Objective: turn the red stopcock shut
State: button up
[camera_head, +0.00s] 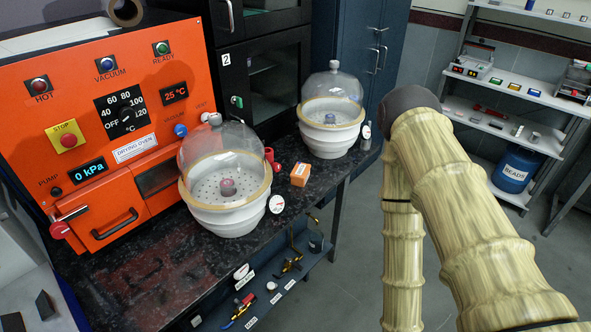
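A small red part (271,158) shows at the right side of the front glass-domed desiccator (225,206), above the black bench top. It looks like the red stopcock, but it is too small to tell whether its handle is open or shut. Another red handle or knob (61,229) sits at the lower left of the orange drying oven (25,110). My bamboo-patterned arm stands at the right, with a dark rounded joint at its top. My gripper is not in view.
A second domed desiccator (328,140) stands farther back on the bench. An orange box (300,174) and a round gauge (277,204) lie between them. The bench's front left (130,285) is clear. Tools lie on a lower shelf (262,312).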

aim_at(276, 167)
jog(key=u, duration=1.6)
jog(key=k, duration=0.85)
jog(key=z, duration=0.8)
jog(key=i, duration=0.45)
